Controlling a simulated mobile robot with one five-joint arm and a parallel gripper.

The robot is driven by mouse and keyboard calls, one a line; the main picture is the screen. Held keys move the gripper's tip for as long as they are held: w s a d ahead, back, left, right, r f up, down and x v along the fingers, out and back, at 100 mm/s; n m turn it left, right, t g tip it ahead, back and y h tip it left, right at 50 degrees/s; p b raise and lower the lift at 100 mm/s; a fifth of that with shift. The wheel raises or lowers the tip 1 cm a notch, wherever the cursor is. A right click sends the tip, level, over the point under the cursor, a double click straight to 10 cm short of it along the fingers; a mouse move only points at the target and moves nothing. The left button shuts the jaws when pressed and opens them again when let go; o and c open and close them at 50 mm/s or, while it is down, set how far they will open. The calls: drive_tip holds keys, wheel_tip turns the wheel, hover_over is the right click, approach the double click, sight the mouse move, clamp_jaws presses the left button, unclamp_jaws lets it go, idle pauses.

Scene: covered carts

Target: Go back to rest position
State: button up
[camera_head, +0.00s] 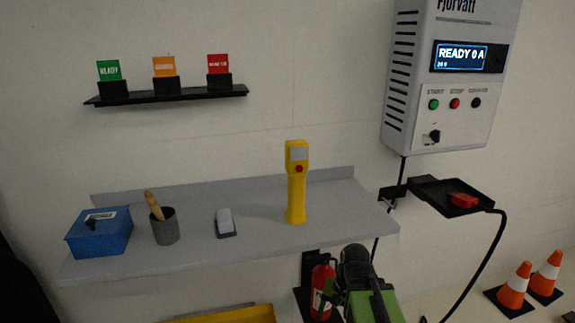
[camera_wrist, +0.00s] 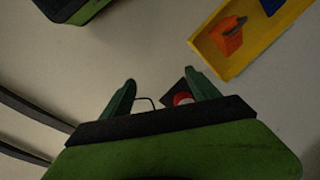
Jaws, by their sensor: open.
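My gripper (camera_wrist: 162,88) shows in the wrist view with its two dark green fingers spread apart and nothing between the tips. Below and behind the fingers are a dark bar and my green wrist body. In the head view my green and black arm (camera_head: 368,290) rises at the bottom, right of centre, in front of the wall and below the shelf's right end. The fingertips cannot be made out there.
A grey shelf (camera_head: 255,246) holds a blue box (camera_head: 100,238), a brush cup (camera_head: 165,230), a small grey block (camera_head: 225,224) and a yellow handheld device (camera_head: 297,190). A fire extinguisher (camera_head: 321,290) is beside my arm. A charger (camera_head: 450,80), cable and cones (camera_head: 516,285) are at right.

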wheel_tip(320, 180, up, 19)
drive_tip(key=d+n+h+p, duration=0.1)
drive_tip(key=n+p, duration=0.3)
drive_tip(key=p, duration=1.5)
drive_tip(key=shift+d+r+p, duration=0.2)
drive_tip(key=shift+d+p, duration=0.1)
drive_tip(key=shift+d, duration=0.55)
drive_tip(key=shift+s+f, duration=0.1)
drive_tip(key=shift+f, duration=0.1)
drive_tip(key=shift+c, duration=0.4)
